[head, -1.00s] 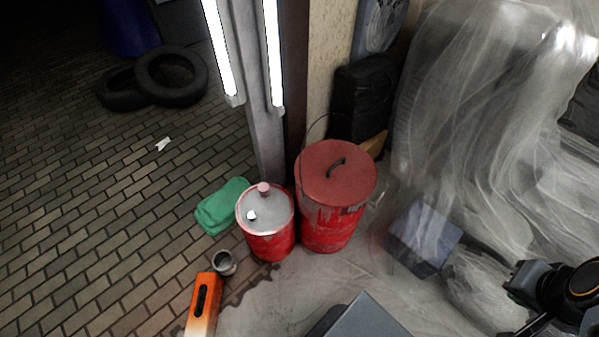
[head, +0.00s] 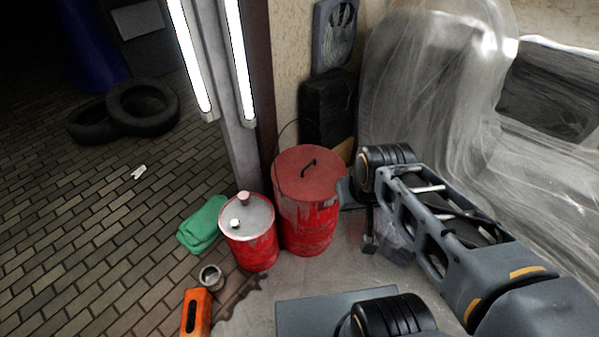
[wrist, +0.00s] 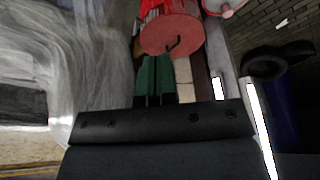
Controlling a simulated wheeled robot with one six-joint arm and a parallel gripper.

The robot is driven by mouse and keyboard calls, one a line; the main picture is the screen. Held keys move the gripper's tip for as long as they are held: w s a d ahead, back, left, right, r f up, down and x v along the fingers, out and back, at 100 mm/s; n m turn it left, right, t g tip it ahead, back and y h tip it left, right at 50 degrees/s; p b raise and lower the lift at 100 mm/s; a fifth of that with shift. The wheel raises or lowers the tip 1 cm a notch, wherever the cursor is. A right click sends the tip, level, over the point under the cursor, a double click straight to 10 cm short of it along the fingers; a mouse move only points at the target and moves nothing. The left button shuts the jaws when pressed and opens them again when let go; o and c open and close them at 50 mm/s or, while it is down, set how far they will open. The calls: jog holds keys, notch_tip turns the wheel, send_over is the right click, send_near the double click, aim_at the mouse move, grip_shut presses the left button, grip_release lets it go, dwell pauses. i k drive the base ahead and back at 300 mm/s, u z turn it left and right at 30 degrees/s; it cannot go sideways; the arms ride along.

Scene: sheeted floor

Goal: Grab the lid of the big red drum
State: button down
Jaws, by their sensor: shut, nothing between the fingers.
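The big red drum (head: 308,232) stands upright on the sheeted floor, its round red lid (head: 305,180) on top with a dark arched handle (head: 309,165). In the wrist view the lid (wrist: 168,34) and its handle (wrist: 173,45) appear near the top, beyond my fingertips. My gripper (wrist: 156,58) is shut and empty, its greenish fingers together and apart from the handle. In the head view my arm reaches in from the right, its wrist beside the drum's right side; my fingers are hard to make out there.
A smaller red drum (head: 249,250) with a grey top stands touching or close to the big drum's left. A green cloth (head: 202,224), a small can (head: 211,277) and an orange box (head: 196,313) lie left. A post (head: 235,130) and black case (head: 328,112) stand behind; plastic sheeting (head: 435,90) hangs right.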

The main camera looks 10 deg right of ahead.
aim_at(308, 173)
jog(key=u, duration=0.7)
jog(key=i, duration=0.9)
jog(key=u, duration=0.85)
